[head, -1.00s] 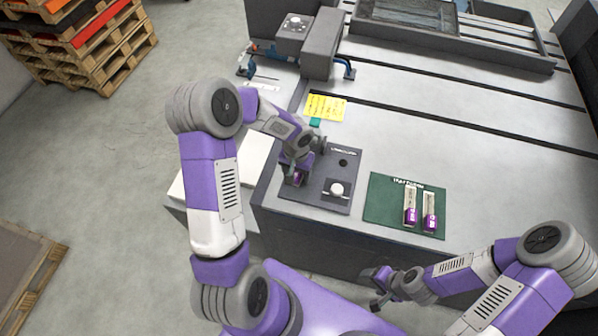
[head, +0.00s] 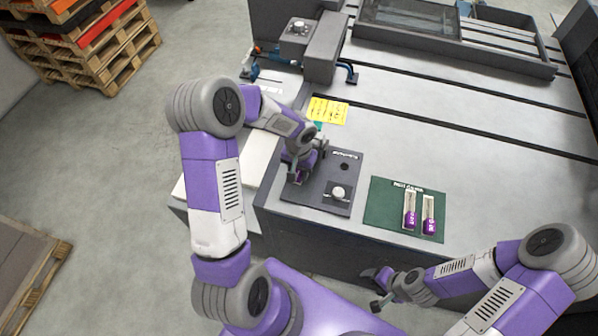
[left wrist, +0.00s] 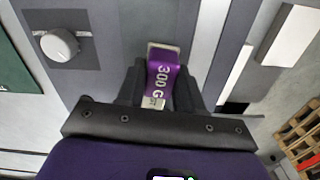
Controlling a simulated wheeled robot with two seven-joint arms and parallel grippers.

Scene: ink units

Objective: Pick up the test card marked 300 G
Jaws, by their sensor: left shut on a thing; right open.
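The test card marked 300 G (left wrist: 164,75) shows in the left wrist view as a purple strip with white lettering and a pale end. My left gripper (left wrist: 156,92) is shut on it, with one dark finger on each side. In the head view my left gripper (head: 299,173) is over the left part of the dark grey panel (head: 325,203), and the card is mostly hidden there. My right gripper (head: 379,289) is open and empty, in front of the bench's front edge.
A green mat (head: 385,217) with two purple-ended cards (head: 410,217) lies right of the panel. A round white knob (head: 338,192) sits on the panel. A yellow label (head: 328,111) lies behind it. The slotted bench top (head: 440,140) is largely clear.

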